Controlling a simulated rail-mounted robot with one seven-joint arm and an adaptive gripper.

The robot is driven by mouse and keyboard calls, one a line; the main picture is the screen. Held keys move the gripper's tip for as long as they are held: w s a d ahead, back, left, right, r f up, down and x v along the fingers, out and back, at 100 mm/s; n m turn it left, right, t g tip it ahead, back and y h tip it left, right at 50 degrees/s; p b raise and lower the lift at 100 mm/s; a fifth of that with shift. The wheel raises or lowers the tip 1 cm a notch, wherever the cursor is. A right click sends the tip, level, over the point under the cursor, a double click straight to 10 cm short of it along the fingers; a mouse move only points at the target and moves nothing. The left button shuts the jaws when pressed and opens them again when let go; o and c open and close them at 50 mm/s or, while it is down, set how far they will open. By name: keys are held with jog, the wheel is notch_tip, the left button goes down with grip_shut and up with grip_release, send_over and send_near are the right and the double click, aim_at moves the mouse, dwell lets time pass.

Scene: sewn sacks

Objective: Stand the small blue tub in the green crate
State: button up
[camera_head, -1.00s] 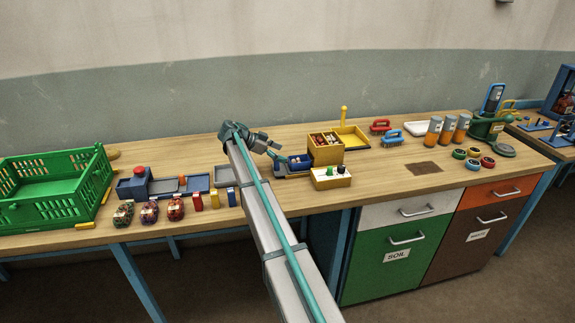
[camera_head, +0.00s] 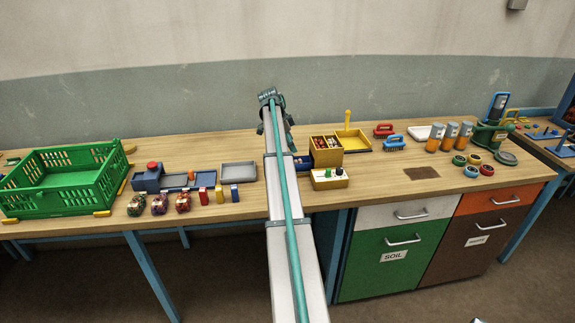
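The green crate (camera_head: 66,203) stands at the left end of the wooden bench, and its visible inside looks empty. A small blue tub (camera_head: 303,162) sits on the bench left of the yellow box, partly hidden behind my arm. My gripper (camera_head: 290,145) hangs above the bench, just left of and above the blue tub. Its fingers are small, dark and partly behind my arm, so I cannot tell whether they are open or shut.
The yellow box (camera_head: 327,157) stands right beside the tub. A blue tray set (camera_head: 150,180), a grey tray (camera_head: 238,172), several patterned sacks (camera_head: 160,204) and small coloured blocks lie between crate and arm. The bench behind them is clear.

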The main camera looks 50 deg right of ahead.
aim_at(301, 161)
jog(key=p+x, duration=0.4)
jog(key=x, duration=0.6)
jog(key=shift+s+d+f+p, duration=0.1)
jog(key=shift+s+f+p, duration=0.05)
jog(key=shift+s+p, duration=0.15)
jog(key=c, duration=1.4)
jog(key=shift+w, duration=0.1)
